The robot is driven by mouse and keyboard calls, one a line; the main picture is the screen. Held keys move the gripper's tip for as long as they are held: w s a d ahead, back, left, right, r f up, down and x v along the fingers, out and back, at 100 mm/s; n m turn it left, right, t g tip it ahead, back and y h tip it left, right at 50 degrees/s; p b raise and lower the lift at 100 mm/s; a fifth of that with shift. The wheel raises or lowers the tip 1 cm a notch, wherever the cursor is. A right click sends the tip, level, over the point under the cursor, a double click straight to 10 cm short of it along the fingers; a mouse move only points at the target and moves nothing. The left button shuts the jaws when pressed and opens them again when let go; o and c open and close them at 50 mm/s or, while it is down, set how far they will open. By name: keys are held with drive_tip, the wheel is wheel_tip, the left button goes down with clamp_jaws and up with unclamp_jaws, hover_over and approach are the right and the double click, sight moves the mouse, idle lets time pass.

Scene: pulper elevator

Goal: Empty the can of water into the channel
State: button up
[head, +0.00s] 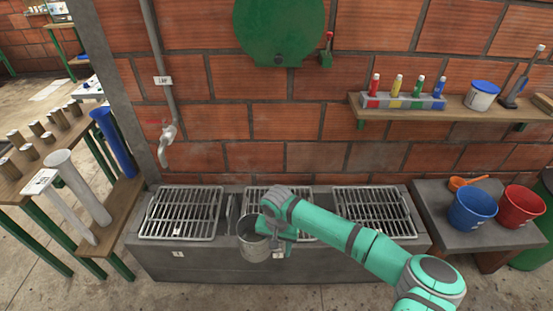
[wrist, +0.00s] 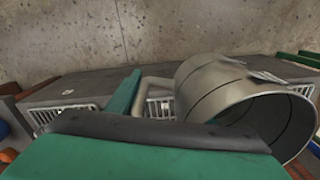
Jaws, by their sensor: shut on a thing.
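A grey metal can (head: 256,248) hangs over the front edge of the concrete channel (head: 340,262), near the middle grate. Its mouth faces up and a little left in the head view; I cannot tell its exact tilt. In the wrist view the can (wrist: 215,92) shows its round mouth toward the lower right, with its handle (wrist: 150,83) on the left. My gripper (head: 270,227) is shut on the can at its handle side, to the right of the body. In the wrist view my gripper (wrist: 138,100) hides part of the handle. No water is visible in the can.
Metal grates (head: 182,212) cover the channel top, with a narrow gap beside the middle one. A tap (head: 167,140) hangs above the left grate. Blue (head: 472,211) and red (head: 522,208) buckets stand on the right slab. A tube rack is at left. A shelf (head: 455,113) holds bottles.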

drive_tip(key=s+f+n, duration=0.1)
drive_tip(key=s+f, duration=0.2)
drive_tip(key=f, duration=0.3)
drive_tip(key=s+f+n, duration=0.1)
drive_tip(key=s+f, duration=0.2)
drive_tip(key=f, duration=0.4)
drive_tip(key=shift+s+a+f+n, duration=0.15)
drive_tip(key=shift+s+n, duration=0.15)
drive_tip(key=shift+n, duration=0.1)
